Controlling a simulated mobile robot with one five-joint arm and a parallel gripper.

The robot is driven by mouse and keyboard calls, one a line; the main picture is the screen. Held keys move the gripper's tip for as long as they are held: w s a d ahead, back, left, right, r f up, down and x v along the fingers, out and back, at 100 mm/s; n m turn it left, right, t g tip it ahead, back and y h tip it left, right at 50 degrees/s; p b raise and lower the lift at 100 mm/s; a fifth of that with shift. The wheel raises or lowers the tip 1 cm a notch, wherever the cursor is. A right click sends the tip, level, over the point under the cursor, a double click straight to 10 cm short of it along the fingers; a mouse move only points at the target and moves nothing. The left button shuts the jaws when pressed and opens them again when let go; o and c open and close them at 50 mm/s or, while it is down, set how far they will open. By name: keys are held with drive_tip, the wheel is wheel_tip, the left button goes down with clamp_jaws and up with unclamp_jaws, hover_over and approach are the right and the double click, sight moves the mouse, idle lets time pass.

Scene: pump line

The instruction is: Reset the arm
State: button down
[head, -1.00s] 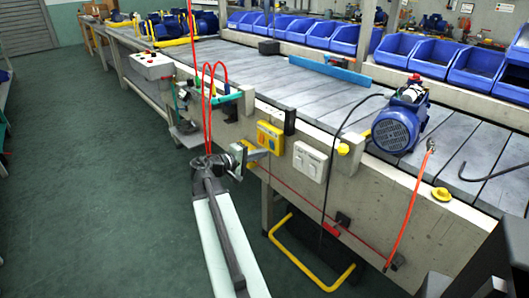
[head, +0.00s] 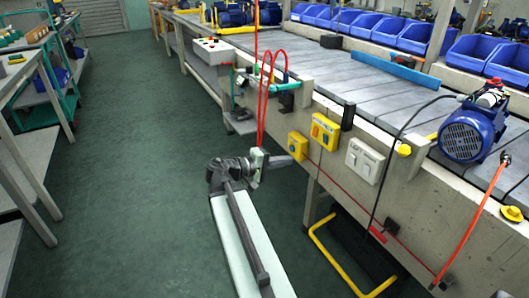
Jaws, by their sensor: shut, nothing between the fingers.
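My arm reaches up from the bottom of the head view and folds at its elbow. My gripper (head: 299,148) is at its end, small, grey and pointing right. It is shut with nothing in it. In the picture it lies beside a yellow box (head: 297,146) on the side of the conveyor bench; I cannot tell the gap between them. A red coiled cable (head: 264,95) hangs just above and behind my wrist.
The conveyor bench (head: 380,170) runs along the right, with a blue pump (head: 473,128), blue bins (head: 466,56) and a control box (head: 213,49). A yellow bar (head: 330,262) sticks out low. Shelving (head: 25,150) stands left. The green floor between is clear.

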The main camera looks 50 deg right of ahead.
drive_tip(key=w+a+f+n+t+y+p, duration=0.2)
drive_tip(key=w+a+f+n+t+p, duration=0.15)
drive_tip(key=w+a, duration=0.85)
drive_tip(key=a+f+t+y, duration=0.1)
drive_tip(key=a+f+y, duration=0.3)
drive_tip(key=a, duration=0.7)
drive_tip(key=a+f+y, duration=0.4)
drive_tip(key=a, duration=0.6)
drive_tip(key=a+f+t+y, duration=0.1)
drive_tip(key=a+f+y, duration=0.35)
drive_tip(key=a, duration=0.65)
wheel_tip(320, 180, up, 38)
drive_tip(key=a+p, duration=0.1)
drive_tip(key=p, duration=3.7)
drive_tip(key=shift+a+r+y, duration=0.15)
drive_tip(key=shift+a+y, duration=0.1)
drive_tip(key=shift+y, duration=0.1)
